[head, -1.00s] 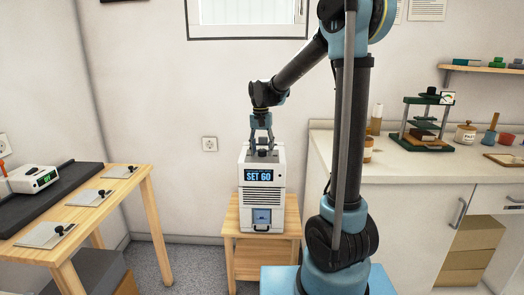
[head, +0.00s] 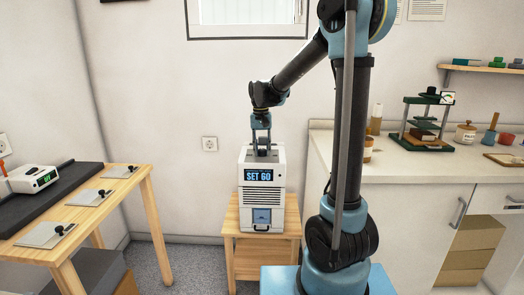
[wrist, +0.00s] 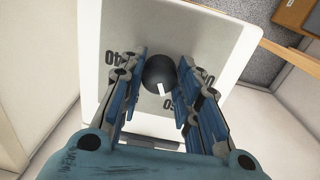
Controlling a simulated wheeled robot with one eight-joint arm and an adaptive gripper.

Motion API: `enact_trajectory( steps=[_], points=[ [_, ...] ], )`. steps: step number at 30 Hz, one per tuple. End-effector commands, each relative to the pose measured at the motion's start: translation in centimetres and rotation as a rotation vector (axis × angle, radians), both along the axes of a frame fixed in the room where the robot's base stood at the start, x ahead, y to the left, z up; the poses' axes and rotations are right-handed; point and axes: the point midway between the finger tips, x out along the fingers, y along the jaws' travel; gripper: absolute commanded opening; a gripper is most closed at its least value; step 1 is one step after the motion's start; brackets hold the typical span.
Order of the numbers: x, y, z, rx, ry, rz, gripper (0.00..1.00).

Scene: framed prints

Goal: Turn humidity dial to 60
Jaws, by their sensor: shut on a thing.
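The humidifier (head: 262,200) is a white box on a small wooden stand, with a display (head: 259,175) that appears to read "SET 60". My gripper (head: 262,153) points down onto its top. In the wrist view, the black round dial (wrist: 159,71) sits between the fingers of my gripper (wrist: 162,70), which is shut on it.
The wooden stand (head: 237,240) holds the humidifier. A wooden table (head: 120,205) with grey plates is at left. A counter (head: 400,170) with a green press (head: 427,125) and jars is at right.

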Motion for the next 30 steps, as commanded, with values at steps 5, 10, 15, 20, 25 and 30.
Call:
enact_trajectory(
  steps=[5,10,15,20,25,30],
  points=[
    [0.0,0.0,0.0,0.0,0.0,0.04,0.07],
    [0.0,0.0,0.0,0.0,0.0,0.04,0.07],
    [0.0,0.0,0.0,0.0,0.0,0.039,0.51],
    [0.0,0.0,0.0,0.0,0.0,0.039,0.51],
    [0.0,0.0,0.1,0.0,0.0,0.039,0.51],
    [0.0,0.0,1.1,0.0,0.0,0.039,0.51]
  ],
)
